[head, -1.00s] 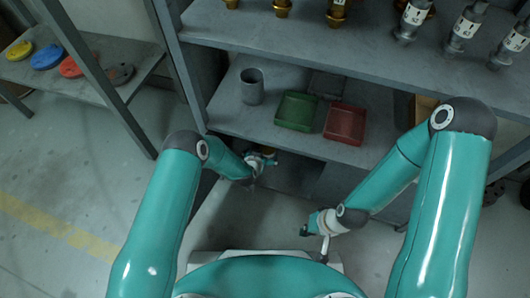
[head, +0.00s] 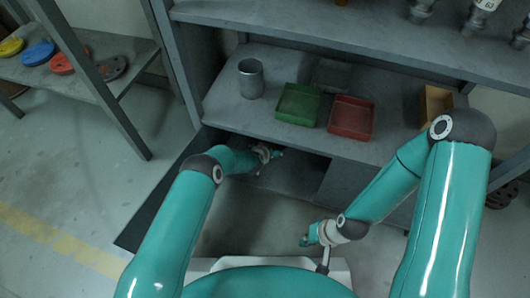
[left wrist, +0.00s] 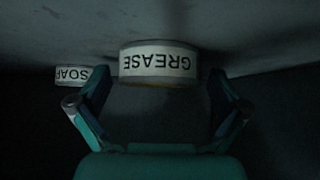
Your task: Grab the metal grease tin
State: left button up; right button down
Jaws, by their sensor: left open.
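The grease tin (left wrist: 158,62) shows in the left wrist view, a round metal tin with a white band reading GREASE, upside down in the picture. My left gripper (left wrist: 160,85) is open, with one finger on each side of the tin's near part. Whether the fingers touch it I cannot tell. In the head view my left gripper (head: 268,154) reaches under the lower shelf, and the tin is hidden there. My right gripper (head: 308,240) is below and right of it, away from the shelf; its fingers are too small to read.
A second tin labelled SOAP (left wrist: 70,75) stands left of the grease tin, close to a finger. The lower shelf (head: 230,112) above my left gripper holds a grey cup (head: 251,80), a green tray (head: 298,104) and a red tray (head: 350,118). A dark panel (head: 150,215) stands at the left.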

pick_arm(q)
jog(key=shift+c, duration=0.3)
jog(key=c, duration=1.3)
jog(key=shift+r, duration=0.1)
